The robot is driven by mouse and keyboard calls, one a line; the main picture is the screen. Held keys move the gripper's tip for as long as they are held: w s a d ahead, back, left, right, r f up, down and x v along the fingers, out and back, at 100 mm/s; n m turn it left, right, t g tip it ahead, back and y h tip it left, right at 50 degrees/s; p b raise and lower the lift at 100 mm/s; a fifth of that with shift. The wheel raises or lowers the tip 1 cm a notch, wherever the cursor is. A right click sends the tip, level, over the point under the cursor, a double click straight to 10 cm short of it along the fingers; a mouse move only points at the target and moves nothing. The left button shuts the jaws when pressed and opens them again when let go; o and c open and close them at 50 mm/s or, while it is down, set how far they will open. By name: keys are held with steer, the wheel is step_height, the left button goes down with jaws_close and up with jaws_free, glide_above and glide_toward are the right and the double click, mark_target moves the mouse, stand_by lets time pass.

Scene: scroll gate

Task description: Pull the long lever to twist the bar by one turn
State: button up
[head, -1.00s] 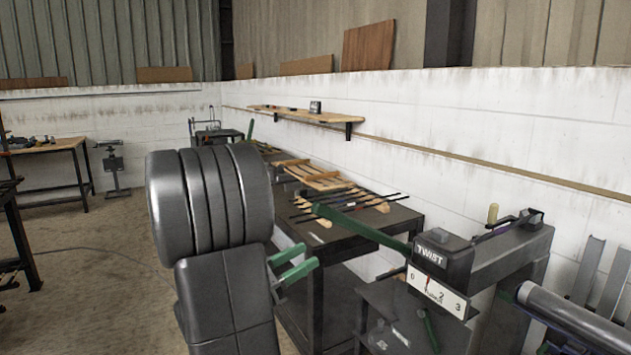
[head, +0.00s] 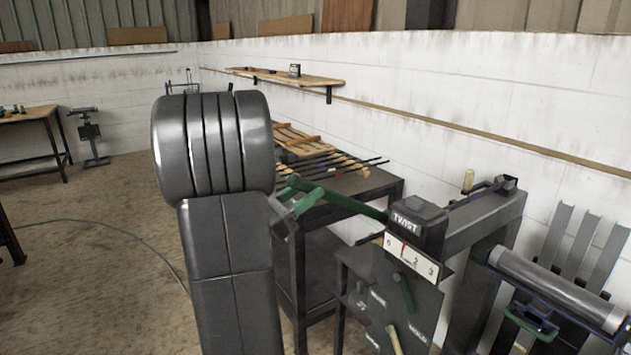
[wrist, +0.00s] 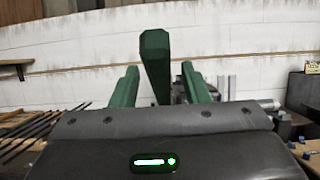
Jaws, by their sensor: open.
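The long green lever (head: 350,203) slopes up and left from the dark box marked TWIST (head: 418,222). A white dial plate (head: 411,256) below the box has a red mark between 0 and 2. My gripper (head: 296,200) is at the lever's free end, with its green fingers apart. In the wrist view, the lever end (wrist: 155,65) stands between the two open fingers of my gripper (wrist: 160,85), nearer the left one. I cannot tell whether it touches either. I cannot clearly make out the bar.
A dark table (head: 350,185) with several thin rods (head: 325,165) stands behind the lever. A grey cylinder (head: 555,285) on a stand is at the right. A wall shelf (head: 290,77) is at the back. Open floor (head: 100,215) lies at the left.

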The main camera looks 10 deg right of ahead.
steer(key=shift+x, duration=1.55)
jaws_close()
